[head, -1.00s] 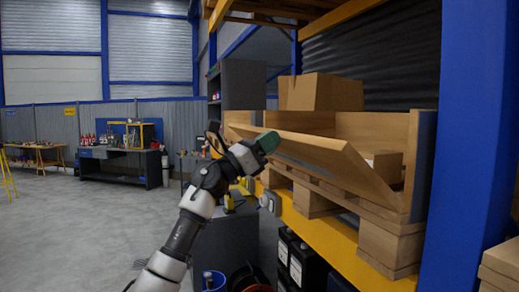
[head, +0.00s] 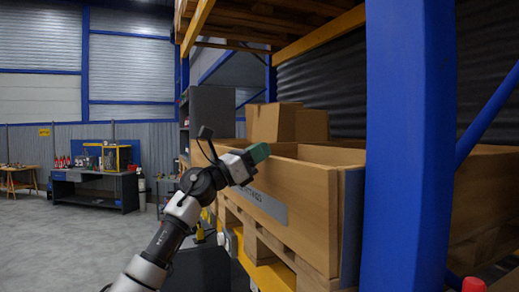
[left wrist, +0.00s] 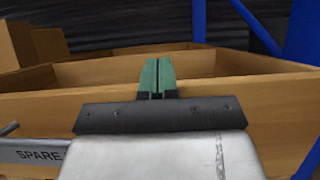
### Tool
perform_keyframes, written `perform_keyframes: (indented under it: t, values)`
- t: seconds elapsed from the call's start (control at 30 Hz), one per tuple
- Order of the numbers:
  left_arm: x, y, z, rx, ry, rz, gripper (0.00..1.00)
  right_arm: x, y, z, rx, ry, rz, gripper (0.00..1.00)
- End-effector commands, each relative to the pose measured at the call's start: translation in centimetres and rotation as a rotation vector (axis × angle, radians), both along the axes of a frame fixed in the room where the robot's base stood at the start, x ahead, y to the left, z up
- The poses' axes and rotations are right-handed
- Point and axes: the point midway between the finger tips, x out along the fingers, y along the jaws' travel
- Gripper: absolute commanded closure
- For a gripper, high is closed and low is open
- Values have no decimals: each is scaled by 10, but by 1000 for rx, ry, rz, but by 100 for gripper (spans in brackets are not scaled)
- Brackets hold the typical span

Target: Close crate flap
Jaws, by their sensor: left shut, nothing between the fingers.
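The wooden crate (head: 340,157) sits on a pallet on the rack shelf, right of centre in the head view. Its front flap (head: 308,205) stands upright along the front and carries a grey label strip. In the left wrist view the flap (left wrist: 265,122) crosses the picture, with a label reading "SPARE" at left. My left gripper (head: 259,153) is shut and empty, its green fingertips by the flap's top edge. In the wrist view the fingertips (left wrist: 158,75) overlap the crate's interior; I cannot tell whether they touch the flap. My right gripper is out of view.
A blue rack post (head: 405,150) stands close at the right. Cardboard boxes (head: 285,122) rise behind the crate's front edge. A yellow beam (head: 272,276) runs under the pallet. Open floor (head: 60,235) lies at left, with workbenches farther back.

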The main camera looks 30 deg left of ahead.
Motion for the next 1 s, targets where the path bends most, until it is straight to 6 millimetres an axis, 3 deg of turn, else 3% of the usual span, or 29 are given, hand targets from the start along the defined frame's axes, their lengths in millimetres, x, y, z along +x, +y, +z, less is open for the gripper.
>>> perform_keyframes:
  t: [0.77,1.0]
  values:
    - [1,0,-1,41,52,1,100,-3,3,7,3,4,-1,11]
    - [-9,13,-2,42,51,-3,100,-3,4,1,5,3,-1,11]
